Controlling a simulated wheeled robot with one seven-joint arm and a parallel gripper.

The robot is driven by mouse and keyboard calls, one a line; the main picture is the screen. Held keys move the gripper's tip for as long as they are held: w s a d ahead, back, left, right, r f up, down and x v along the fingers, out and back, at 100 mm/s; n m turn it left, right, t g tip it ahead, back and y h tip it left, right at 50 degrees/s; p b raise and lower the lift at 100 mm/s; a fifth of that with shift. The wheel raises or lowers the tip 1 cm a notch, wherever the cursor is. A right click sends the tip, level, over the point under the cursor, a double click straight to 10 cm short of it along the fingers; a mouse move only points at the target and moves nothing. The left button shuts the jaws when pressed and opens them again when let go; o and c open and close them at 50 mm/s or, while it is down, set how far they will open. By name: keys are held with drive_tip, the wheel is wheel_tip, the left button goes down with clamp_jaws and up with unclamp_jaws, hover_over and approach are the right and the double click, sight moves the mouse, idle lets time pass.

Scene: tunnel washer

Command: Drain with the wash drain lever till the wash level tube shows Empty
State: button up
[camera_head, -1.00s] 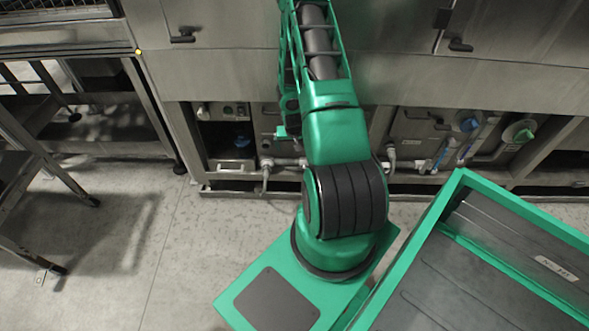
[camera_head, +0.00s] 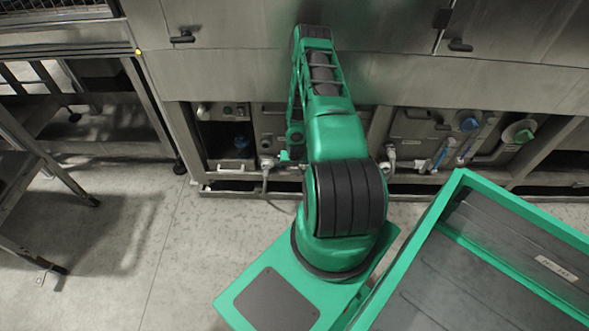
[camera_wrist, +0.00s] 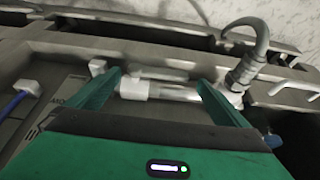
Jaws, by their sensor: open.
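My gripper (camera_wrist: 160,78) is open in the wrist view, its two green fingers apart with nothing held. A clear tube with white end fittings (camera_wrist: 175,92) lies crosswise just beyond and between the fingers; contact cannot be told. A white handle-like piece (camera_wrist: 280,87) sits to its right, by a grey hose joint. I cannot tell which part is the wash drain lever. In the head view my arm covers part of the machine's lower bay, and the fingertips are not clear. Upright tubes with blue parts (camera_head: 443,153) stand right of the arm. No level reading is legible.
A grey hose (camera_wrist: 258,40) curves near the gripper. A green-rimmed bin (camera_head: 420,230) stands at right. A metal frame (camera_head: 25,165) stands at left, with clear floor between.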

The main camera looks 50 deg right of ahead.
drive_tip(key=shift+x, duration=1.15)
